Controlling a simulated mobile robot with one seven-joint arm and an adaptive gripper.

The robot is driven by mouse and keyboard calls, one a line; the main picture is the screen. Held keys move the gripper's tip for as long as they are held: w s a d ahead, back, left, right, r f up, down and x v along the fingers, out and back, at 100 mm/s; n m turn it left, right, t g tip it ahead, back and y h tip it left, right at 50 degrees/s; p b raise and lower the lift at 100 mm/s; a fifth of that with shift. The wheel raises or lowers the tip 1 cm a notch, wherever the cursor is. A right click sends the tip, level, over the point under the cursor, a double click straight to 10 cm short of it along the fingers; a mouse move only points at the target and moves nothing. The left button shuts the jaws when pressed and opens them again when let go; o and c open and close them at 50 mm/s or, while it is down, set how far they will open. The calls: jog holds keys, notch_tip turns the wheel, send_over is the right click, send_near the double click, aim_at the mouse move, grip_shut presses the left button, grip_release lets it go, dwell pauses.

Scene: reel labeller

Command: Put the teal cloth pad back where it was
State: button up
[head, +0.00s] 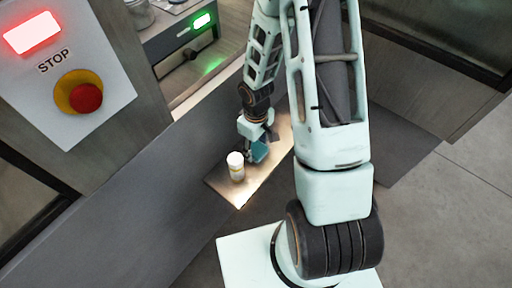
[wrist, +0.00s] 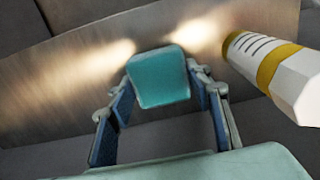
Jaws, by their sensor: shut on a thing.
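The teal cloth pad (wrist: 160,78) sits between the fingertips of my gripper (wrist: 160,88) in the wrist view, with a finger at each side. In the head view the pad (head: 258,152) shows as a small teal patch below my gripper (head: 254,143), over a narrow metal shelf (head: 240,194). My gripper is shut on the pad. Whether the pad touches the shelf is hard to tell. A white bottle with a yellow band (head: 236,167) stands upright on the shelf, just left of the pad; it also shows at the right of the wrist view (wrist: 275,70).
A panel with a red STOP button (head: 86,98) and a lit red light (head: 33,33) is at the upper left. A machine with a green light (head: 201,21) stands behind. The shelf's front end is bare. Grey floor (head: 455,215) lies open at right.

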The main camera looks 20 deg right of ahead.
aim_at(256, 148)
jog(key=o, duration=1)
notch_tip(256, 148, up, 12)
jog(key=shift+r+p, duration=0.1)
jog(key=shift+p, duration=1.15)
